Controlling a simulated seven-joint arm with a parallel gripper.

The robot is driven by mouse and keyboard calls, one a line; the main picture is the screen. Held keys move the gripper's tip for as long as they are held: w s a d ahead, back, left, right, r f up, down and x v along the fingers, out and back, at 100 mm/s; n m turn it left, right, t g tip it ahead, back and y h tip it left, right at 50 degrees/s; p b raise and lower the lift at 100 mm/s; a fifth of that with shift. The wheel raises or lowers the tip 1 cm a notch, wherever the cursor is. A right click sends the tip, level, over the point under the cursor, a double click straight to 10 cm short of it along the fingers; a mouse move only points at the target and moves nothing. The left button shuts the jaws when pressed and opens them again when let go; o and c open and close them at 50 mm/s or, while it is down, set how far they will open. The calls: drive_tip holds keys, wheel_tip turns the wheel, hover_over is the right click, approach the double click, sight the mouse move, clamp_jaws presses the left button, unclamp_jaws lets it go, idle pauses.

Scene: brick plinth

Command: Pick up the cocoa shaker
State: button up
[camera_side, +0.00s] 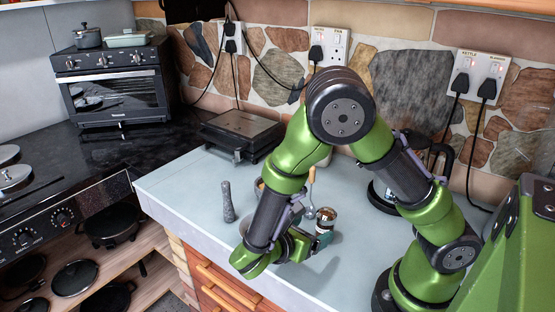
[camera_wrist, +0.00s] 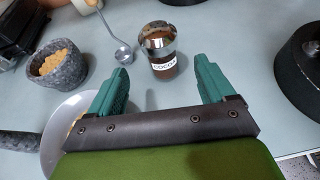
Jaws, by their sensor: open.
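The cocoa shaker (camera_side: 326,216) stands upright on the pale counter in the side view, partly hidden behind my gripper (camera_side: 308,243). In the wrist view, the cocoa shaker (camera_wrist: 160,46) has a shiny domed metal lid, a brown body and a white "COCOA" label. My gripper (camera_wrist: 161,66) is open, with one teal finger to each side of the shaker in the picture. Gaps show between both fingers and the shaker. I cannot tell how far the shaker reaches between the fingertips.
A stone mortar of golden bits (camera_wrist: 58,69) and a wooden-handled ladle (camera_wrist: 122,50) lie left of the shaker. A pale plate (camera_wrist: 52,128) is partly under my gripper.

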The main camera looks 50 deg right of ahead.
sight(328, 222)
drive_tip(key=x, duration=0.9)
drive_tip(key=shift+d+f, duration=0.3)
drive_tip(key=c, duration=1.1)
